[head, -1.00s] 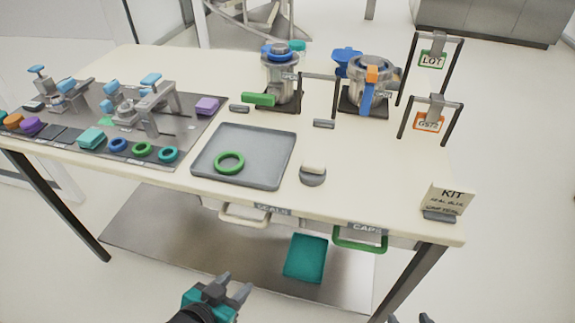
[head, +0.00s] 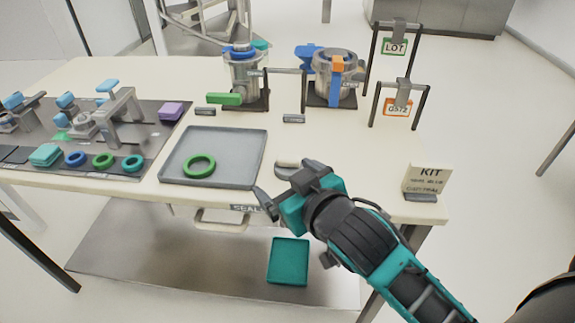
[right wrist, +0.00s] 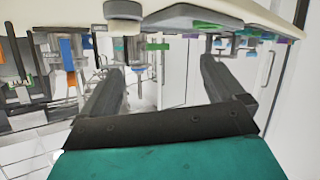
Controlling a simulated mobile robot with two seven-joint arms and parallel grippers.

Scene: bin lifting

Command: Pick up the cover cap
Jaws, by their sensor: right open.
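My right gripper (head: 277,190) is open and empty at the table's front edge, its arm coming in from the lower right. Behind its fingers, a small round piece (head: 287,170) with a pale top and grey base is partly hidden; it seems to be the rounded grey shape (right wrist: 123,9) beyond my open fingers in the right wrist view. I cannot tell whether it is the cover cap. The front spot that bore the CAPS label and green handle is covered by my right gripper and arm. My left gripper is out of view.
A grey tray (head: 228,150) holding a green ring (head: 199,166) lies left of my right gripper. Two metal vessels (head: 243,75) (head: 335,75) stand behind. A KIT sign (head: 427,180) is at the right corner. A teal bin (head: 288,262) sits on the lower shelf.

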